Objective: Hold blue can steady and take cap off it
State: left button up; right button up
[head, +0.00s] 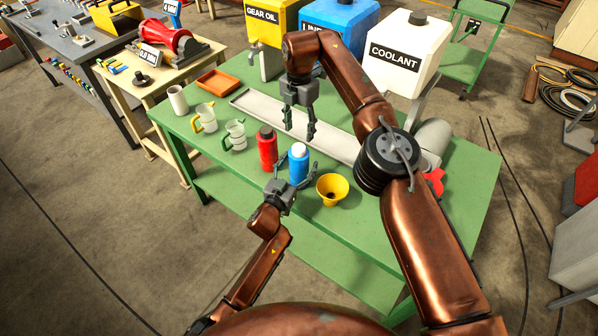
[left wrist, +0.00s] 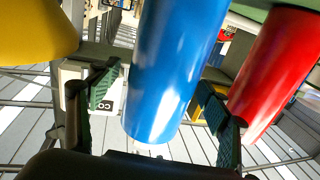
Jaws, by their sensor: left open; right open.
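The blue can (head: 298,168) stands upright on the green table with its white cap (head: 298,149) on. My left gripper (head: 294,172) is open, low at the can, with one finger on each side. In the left wrist view the blue can (left wrist: 172,70) rises between the open fingers (left wrist: 158,108); whether they touch it I cannot tell. My right gripper (head: 300,134) is open and empty, fingers pointing down, above the table behind the blue can.
A red can (head: 267,150) stands close to the left of the blue can, and a yellow funnel-like cup (head: 332,187) to its right. Measuring jugs (head: 235,135) stand further left. A long grey tray (head: 265,108) lies behind. The front of the green table (head: 245,178) is partly clear.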

pick_arm(q)
jog(key=shift+c, duration=0.6)
jog(key=c, duration=1.6)
jog(key=o, duration=1.7)
